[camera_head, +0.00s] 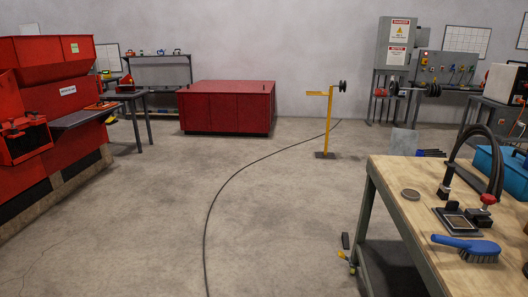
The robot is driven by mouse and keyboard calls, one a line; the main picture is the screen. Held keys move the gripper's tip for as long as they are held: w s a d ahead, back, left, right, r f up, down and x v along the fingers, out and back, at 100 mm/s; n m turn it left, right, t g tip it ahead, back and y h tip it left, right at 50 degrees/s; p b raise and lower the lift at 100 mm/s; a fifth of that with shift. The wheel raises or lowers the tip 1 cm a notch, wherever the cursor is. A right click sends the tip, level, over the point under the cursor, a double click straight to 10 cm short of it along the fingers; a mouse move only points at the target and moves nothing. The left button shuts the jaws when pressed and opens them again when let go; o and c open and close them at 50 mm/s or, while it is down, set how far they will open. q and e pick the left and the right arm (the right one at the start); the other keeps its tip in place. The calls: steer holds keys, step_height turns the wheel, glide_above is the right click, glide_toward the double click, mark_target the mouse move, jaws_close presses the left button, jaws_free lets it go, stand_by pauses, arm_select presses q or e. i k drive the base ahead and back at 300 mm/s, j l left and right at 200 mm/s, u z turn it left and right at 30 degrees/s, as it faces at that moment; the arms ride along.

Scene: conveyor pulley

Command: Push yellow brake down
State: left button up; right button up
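A yellow post (328,125) stands upright on a dark base plate in the middle distance, right of centre. A short yellow arm (317,94) sticks out to the left near its top, roughly level. A dark pulley-like wheel (343,86) sits at the top right of the post. This yellow piece is the only likely brake I see, but it is too small to tell for sure. Neither of my grippers shows in the head view.
A wooden workbench (385,182) with a brush (467,246) and a black hose stands at the right front. A red box (227,107) stands at the back, red machinery (50,100) at the left. A dark cable (207,215) crosses the otherwise clear middle floor.

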mark_target(341, 254)
steer(key=i+z, duration=0.25)
steer(key=i, duration=0.2)
steer(key=i+j+z, duration=0.2)
steer(key=i, duration=0.2)
steer(key=i+j+z, duration=0.25)
steer(key=i, duration=0.2)
steer(key=i+j+z, duration=0.2)
steer(key=i, duration=0.2)
